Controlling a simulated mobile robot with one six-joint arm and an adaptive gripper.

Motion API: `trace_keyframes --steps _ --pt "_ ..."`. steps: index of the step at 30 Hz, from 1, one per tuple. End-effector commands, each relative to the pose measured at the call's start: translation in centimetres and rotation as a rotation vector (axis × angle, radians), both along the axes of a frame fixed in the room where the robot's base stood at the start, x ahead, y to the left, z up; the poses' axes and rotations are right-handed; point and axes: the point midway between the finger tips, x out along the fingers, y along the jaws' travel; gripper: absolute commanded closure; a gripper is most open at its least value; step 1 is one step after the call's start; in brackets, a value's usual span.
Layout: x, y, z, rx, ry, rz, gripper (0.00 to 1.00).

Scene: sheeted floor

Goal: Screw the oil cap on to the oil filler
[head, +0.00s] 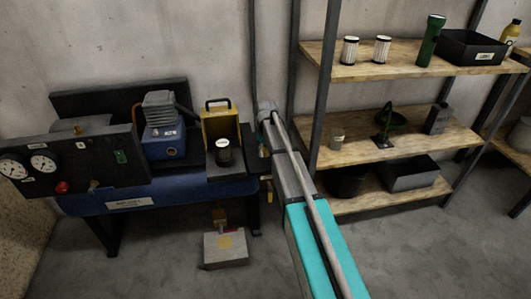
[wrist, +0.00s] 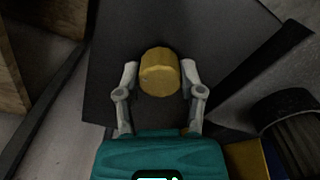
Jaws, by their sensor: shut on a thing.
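A yellow round cap (wrist: 160,74), which I take for the oil cap, sits between the fingers of my gripper (wrist: 159,78) in the wrist view. My gripper is shut on it, one finger at each side. A dark flat surface lies beyond the cap; I cannot tell whether the cap touches it. In the head view my arm hides the fingers and cap at the bench's right end. The blue and grey compressor (head: 163,139) stands on the bench to the left. I cannot pick out the oil filler in either view.
A gauge panel (head: 85,163) fronts the blue bench (head: 175,188) at left. The wooden shelf rack (head: 400,133) stands right of my arm. A grey box (head: 225,246) sits on the floor.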

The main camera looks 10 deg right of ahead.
Motion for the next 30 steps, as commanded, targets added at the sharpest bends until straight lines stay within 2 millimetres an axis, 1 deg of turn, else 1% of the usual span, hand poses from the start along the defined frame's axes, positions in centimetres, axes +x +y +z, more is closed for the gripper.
trace_keyframes --steps 1,30 --pt "0.0 0.0 0.3 0.0 0.0 0.0 1.0" --pt "0.0 -0.1 3.0 0.0 0.0 -0.001 1.0"
